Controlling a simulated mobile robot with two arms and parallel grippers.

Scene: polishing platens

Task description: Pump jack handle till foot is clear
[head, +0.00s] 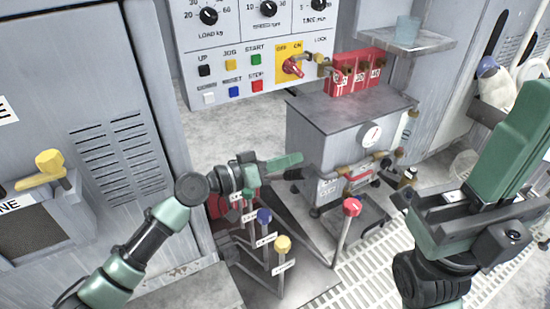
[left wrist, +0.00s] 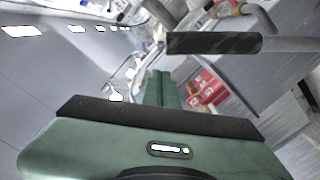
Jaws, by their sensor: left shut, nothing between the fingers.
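My left gripper (head: 300,158) is shut and empty, its green fingers together in front of the grey cabinet with the gauge. In the left wrist view the shut fingers (left wrist: 165,88) point away from the camera. A black grip on a grey rod, which looks like the jack handle (left wrist: 215,43), crosses above and right of them, outside the fingers. In the head view the dark grip (head: 294,174) shows just below the fingertips; I cannot tell whether they touch. The jack's foot cannot be made out. My right gripper (head: 518,125) is raised at the right; its finger gap cannot be made out.
Levers with green, blue (head: 264,216) and yellow (head: 282,243) knobs stand below my left wrist. A red-knobbed lever (head: 352,207) stands right of them. The gauge cabinet (head: 350,108) carries red boxes (head: 355,73). A control panel (head: 250,45) is behind. Floor grating lies in front.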

